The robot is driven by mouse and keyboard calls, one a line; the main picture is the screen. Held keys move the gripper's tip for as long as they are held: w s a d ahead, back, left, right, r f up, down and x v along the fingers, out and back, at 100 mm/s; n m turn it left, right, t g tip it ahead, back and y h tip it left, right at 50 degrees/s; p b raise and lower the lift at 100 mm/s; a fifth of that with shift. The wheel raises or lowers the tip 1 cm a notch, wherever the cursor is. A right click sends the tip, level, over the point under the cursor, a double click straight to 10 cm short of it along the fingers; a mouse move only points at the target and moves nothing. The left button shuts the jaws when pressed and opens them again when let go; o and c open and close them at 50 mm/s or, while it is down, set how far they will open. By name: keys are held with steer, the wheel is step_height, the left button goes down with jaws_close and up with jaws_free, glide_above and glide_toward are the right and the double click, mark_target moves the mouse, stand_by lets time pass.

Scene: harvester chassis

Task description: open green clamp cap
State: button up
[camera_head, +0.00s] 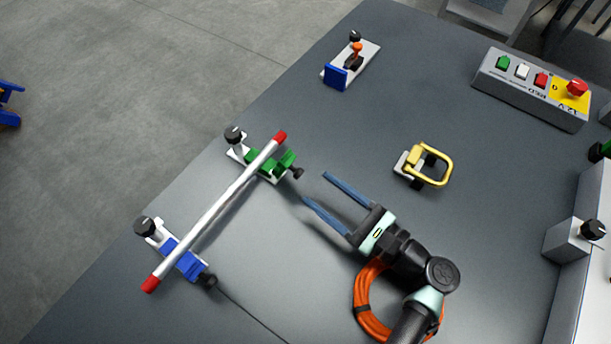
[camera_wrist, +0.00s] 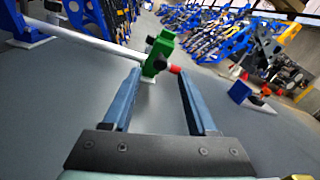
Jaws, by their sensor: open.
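The green clamp (camera_head: 268,162) stands on a white base on the grey table, with a black knob on each side. A silver rod (camera_head: 215,212) with red ends lies across it and across the blue clamp (camera_head: 183,260). My gripper (camera_head: 314,188) is open and empty, to the right of the green clamp, its blue fingers pointing at it. In the wrist view the green clamp (camera_wrist: 158,54) appears beyond and between the fingertips, apart from them. The rod (camera_wrist: 85,40) runs left from it there. Whether the cap is closed over the rod is hard to tell.
A yellow handle (camera_head: 430,165) stands right of my gripper. A blue-and-orange toggle fixture (camera_head: 350,63) is at the back. A button box (camera_head: 532,88) sits at the back right. An orange cable coil (camera_head: 368,305) lies by my arm. The table between is clear.

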steer(key=shift+x, duration=2.5)
jaws_close()
